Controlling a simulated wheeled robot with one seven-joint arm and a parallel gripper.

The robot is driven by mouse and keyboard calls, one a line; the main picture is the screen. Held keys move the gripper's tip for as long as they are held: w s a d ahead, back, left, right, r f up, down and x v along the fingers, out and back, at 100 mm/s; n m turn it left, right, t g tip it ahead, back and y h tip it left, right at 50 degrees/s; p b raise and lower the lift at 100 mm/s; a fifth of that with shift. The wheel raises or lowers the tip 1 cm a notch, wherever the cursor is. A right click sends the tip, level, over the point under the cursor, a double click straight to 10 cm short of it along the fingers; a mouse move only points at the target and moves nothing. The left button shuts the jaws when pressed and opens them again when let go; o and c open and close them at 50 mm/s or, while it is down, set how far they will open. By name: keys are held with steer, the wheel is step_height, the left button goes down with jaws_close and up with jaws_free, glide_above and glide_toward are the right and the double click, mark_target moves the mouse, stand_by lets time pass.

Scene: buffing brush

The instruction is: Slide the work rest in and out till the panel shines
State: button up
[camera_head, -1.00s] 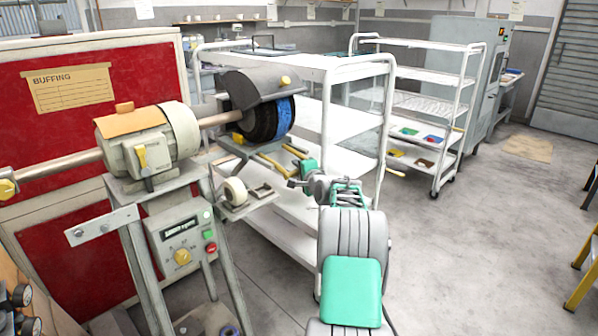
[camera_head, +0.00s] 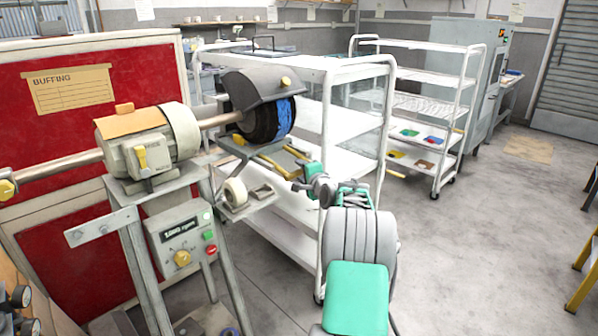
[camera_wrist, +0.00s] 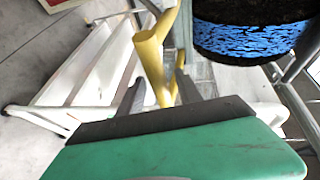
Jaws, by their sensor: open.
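The buffing brush (camera_head: 268,121), black with a blue band, sits under a grey hood at the end of the motor shaft. It also shows in the wrist view (camera_wrist: 250,40). Below it is the work rest, with yellow bars (camera_head: 272,163) on a grey frame. My gripper (camera_head: 298,183) is at the right, near end of the rest. In the wrist view my open gripper (camera_wrist: 157,94) has its two dark fingers on either side of a yellow handle (camera_wrist: 150,60). I cannot tell whether either finger touches it. The panel's surface cannot be made out.
The motor (camera_head: 150,145) stands on a grey stand left of the brush, with a control box (camera_head: 182,240) below. A white shelf cart (camera_head: 300,235) stands close behind the rest and my arm. Open floor (camera_head: 480,240) lies to the right.

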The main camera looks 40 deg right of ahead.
steer(key=v, duration=0.5)
steer(key=shift+s+a, duration=0.1)
steer(key=shift+s, duration=0.1)
steer(key=shift+r, duration=0.1)
steer(key=p+x, duration=0.8)
steer(key=shift+p, duration=0.3)
jaws_close()
